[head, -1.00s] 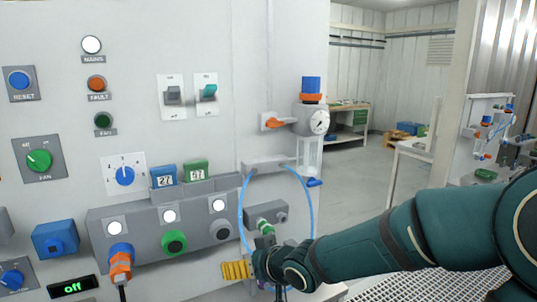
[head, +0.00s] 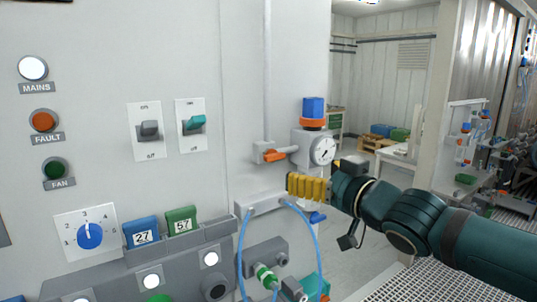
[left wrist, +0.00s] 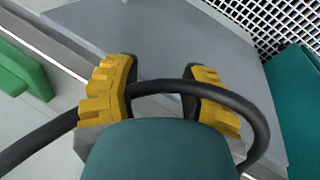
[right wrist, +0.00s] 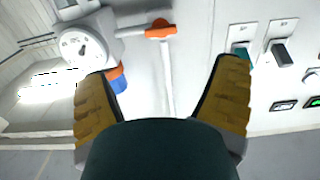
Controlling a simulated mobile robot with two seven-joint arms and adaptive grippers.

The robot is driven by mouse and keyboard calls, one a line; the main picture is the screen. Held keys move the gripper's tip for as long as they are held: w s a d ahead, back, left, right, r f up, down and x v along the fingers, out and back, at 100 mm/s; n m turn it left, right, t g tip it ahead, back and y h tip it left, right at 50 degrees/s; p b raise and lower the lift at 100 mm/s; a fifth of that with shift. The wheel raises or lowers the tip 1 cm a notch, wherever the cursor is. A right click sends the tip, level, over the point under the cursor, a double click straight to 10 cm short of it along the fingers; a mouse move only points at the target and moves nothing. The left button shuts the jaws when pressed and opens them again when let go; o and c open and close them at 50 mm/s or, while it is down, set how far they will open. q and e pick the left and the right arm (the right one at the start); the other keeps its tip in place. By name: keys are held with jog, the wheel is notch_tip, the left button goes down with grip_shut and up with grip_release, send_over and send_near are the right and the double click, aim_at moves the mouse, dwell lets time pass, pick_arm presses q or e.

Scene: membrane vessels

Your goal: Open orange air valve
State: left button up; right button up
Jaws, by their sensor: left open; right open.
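The orange air valve handle (head: 274,156) sits on a grey pipe on the white panel, left of the pressure gauge. It lies roughly horizontal, and it also shows in the right wrist view (right wrist: 160,29) beyond the fingertips. My right gripper (head: 290,184) has yellow fingers and is just below and right of the handle, apart from it. In the right wrist view it is open and empty (right wrist: 165,80). My left gripper (left wrist: 165,75) is open in the left wrist view, with a black cable crossing between its fingers. It is not in the head view.
A pressure gauge (head: 322,150) with a blue and orange regulator knob (head: 313,108) stands right of the valve. A blue hose (head: 241,250) loops below. Switches (head: 150,130) and lamps are on the left. Free floor lies behind, at right.

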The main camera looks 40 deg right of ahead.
aim_at(277, 159)
jog(key=w+b, duration=0.1)
jog(key=w, duration=0.3)
jog(key=w+b, duration=0.1)
jog(key=w, duration=0.3)
jog(key=w+d+b, duration=0.1)
jog(key=w, duration=0.3)
jog(key=shift+d+f, duration=0.1)
jog(key=shift+f, duration=0.05)
jog(key=shift+w, duration=0.6)
jog(key=c, duration=1.2)
